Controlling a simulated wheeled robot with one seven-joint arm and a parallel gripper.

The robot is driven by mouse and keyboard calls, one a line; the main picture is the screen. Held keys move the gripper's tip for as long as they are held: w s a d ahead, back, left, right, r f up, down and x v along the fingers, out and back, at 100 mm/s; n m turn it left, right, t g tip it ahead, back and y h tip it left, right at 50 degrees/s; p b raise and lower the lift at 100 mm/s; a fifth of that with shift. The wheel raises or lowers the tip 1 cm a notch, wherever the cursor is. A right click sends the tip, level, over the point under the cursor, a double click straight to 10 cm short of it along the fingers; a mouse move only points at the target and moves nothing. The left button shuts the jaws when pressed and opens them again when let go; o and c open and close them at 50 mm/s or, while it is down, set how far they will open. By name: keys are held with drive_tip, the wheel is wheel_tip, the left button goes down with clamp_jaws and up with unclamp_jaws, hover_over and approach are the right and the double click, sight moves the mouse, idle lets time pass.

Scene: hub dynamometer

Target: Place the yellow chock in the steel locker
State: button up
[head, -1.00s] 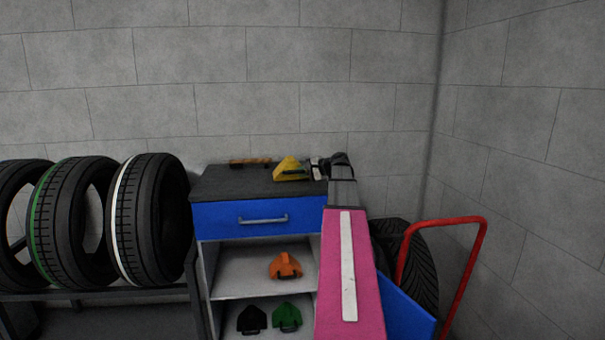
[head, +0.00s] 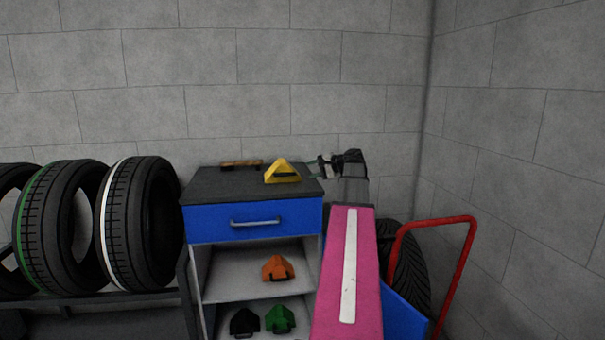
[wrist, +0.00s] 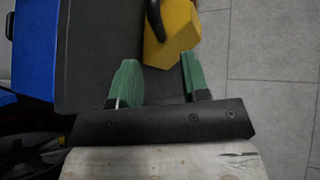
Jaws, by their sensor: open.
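The yellow chock (head: 282,172) sits on the dark top of the blue-drawer cabinet (head: 205,184), near its right edge. It has a black handle. My gripper (head: 322,166) is open and empty, just right of the chock and past the cabinet's right edge in the head view. In the wrist view the green fingertips (wrist: 158,72) are apart, and the chock (wrist: 172,35) lies just beyond them, not between them. I cannot make out a separate steel locker in these frames.
An orange chock (head: 278,268) is on the cabinet's upper shelf; a black chock (head: 245,322) and a green chock (head: 280,319) are below. A brown item (head: 241,165) lies at the top's back. Tyres (head: 140,225) stand left; a red-handled cart (head: 467,255) is right.

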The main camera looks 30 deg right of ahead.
drive_tip(key=shift+v, duration=1.35)
